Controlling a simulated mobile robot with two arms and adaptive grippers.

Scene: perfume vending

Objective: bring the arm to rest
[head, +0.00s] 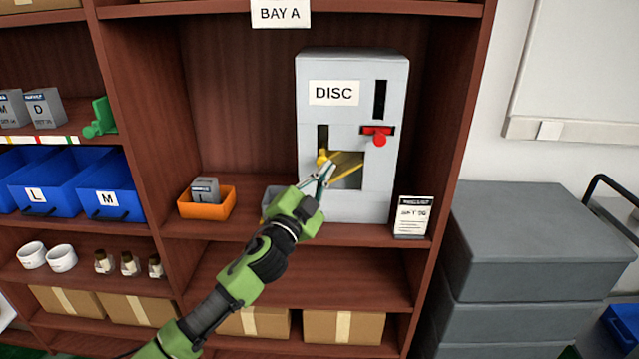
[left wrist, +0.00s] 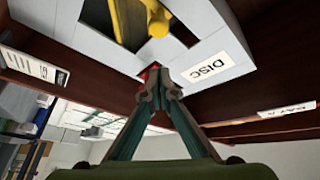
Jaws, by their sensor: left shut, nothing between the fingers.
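My left arm is green and black and reaches up from the bottom of the head view. Its left gripper (head: 326,171) is shut and empty, in front of the lower opening of the grey DISC machine (head: 312,170). The gripper also shows in the left wrist view (left wrist: 158,75), fingertips together, with the machine (left wrist: 80,45) beyond. A yellow part (head: 347,163) sits in the machine's opening, close to the fingertips; I cannot tell whether they touch. A red lever (head: 378,137) is on the machine's right front. My right gripper is not in view.
The machine stands on a brown shelf (head: 250,225) under a BAY A sign (head: 280,13). An orange bin (head: 208,203) with a grey box is to its left, a small sign (head: 413,217) to its right. Blue bins (head: 40,185) are at the left, stacked grey boxes (head: 540,225) at the right.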

